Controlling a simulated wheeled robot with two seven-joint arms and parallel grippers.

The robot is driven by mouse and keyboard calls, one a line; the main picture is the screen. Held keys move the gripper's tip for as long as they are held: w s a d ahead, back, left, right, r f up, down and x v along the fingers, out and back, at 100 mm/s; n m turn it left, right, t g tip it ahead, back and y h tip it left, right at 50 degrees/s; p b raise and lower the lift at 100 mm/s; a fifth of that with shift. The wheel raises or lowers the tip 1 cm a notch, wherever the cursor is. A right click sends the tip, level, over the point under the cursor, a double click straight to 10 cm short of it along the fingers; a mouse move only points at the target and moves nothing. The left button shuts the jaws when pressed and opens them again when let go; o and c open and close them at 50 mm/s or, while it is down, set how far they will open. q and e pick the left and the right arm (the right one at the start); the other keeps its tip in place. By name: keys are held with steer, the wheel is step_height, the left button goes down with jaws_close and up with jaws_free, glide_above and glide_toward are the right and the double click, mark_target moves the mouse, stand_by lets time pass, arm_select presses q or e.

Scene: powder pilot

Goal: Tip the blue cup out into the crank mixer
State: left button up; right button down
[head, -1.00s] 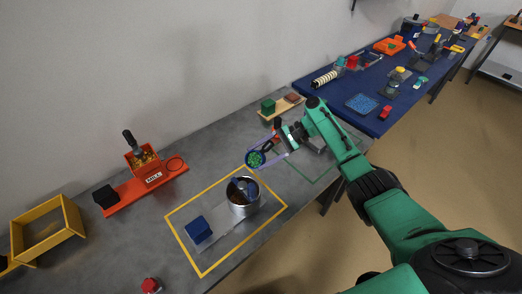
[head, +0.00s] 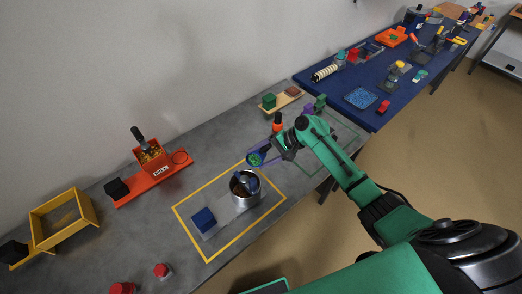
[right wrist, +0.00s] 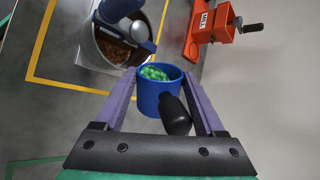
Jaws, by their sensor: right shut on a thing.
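The blue cup (right wrist: 158,92) holds green pellets (right wrist: 158,73) and has a black handle (right wrist: 174,115). My right gripper (right wrist: 157,80) is shut on it, with its purple fingers on either side. In the head view, the cup (head: 254,159) is held just behind the crank mixer. The crank mixer (head: 244,186) is a steel pot with a blue crank and stands inside the yellow outline. In the right wrist view, the mixer (right wrist: 90,52) lies just beyond the cup to the left, with brown granules inside. The pellets are in the cup. My left gripper is not in view.
A blue block (head: 204,219) sits at the near end of the mixer's base. An orange mill (head: 151,155) stands to the left, and an orange-capped bottle (head: 277,121) is behind my right gripper. Red-topped things (head: 162,270) stand near the front edge.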

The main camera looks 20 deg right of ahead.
steer(key=shift+s+a+f+n+t+h, duration=0.3)
steer(key=shift+s+n+t+h, duration=0.15)
steer(key=shift+t, duration=0.15)
steer(key=shift+s+a+f+n+t+h, duration=0.15)
steer(key=shift+s+a+n+t+h, duration=0.25)
steer(key=shift+t, duration=0.2)
steer(key=n+t+h, duration=0.1)
steer(key=s+a+f+n+t+h+b, duration=0.1)
steer(key=t, duration=0.1)
steer(key=s+n+t+h, duration=0.1)
steer(key=t, duration=0.1)
steer(key=shift+s+a+f+n+h+b, duration=0.1)
steer(key=shift+a+f+n+h+b, duration=0.05)
steer(key=shift+a+n+h+b, duration=0.15)
